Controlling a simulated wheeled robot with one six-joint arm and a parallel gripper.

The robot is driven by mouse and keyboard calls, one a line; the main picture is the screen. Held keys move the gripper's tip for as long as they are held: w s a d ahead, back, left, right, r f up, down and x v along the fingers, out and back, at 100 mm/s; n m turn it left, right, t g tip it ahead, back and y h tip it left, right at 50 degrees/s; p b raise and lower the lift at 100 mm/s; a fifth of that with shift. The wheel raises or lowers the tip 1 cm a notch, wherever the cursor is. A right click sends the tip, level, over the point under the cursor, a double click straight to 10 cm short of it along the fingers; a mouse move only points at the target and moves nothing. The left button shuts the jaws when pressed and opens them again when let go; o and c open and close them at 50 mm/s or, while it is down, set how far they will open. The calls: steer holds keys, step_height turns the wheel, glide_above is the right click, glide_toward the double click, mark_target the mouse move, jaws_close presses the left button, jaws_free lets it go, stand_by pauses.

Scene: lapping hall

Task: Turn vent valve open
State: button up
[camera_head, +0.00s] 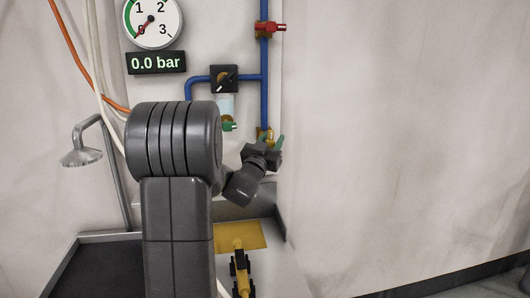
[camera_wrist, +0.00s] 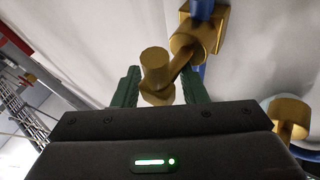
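A brass fitting (camera_head: 265,132) sits at the lower end of the blue pipe, partly hidden by my gripper (camera_head: 271,142). In the wrist view, a brass stub (camera_wrist: 155,68) on a short arm joins a round brass body (camera_wrist: 196,38) on the blue pipe. My gripper (camera_wrist: 160,76) has its two green fingers apart on either side of the stub. A gap shows at the right finger; contact at the left finger cannot be told. No label marks which fitting is the vent valve.
A red-handled valve (camera_head: 270,27) is higher on the pipe. A black regulator (camera_head: 224,79) and green-handled valve (camera_head: 229,126) are to the left. The gauge (camera_head: 152,21) reads near zero; its display (camera_head: 156,62) shows 0.0 bar. Another brass knob (camera_wrist: 289,117) is right of my gripper.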

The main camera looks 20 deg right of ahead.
steer(key=b+v, duration=0.2)
steer(key=v, duration=1.1)
steer(key=shift+s+a, duration=0.1)
steer(key=p+x, duration=0.2)
steer(key=x, duration=1.2)
steer(key=shift+p, duration=0.4)
steer(key=shift+f, duration=0.15)
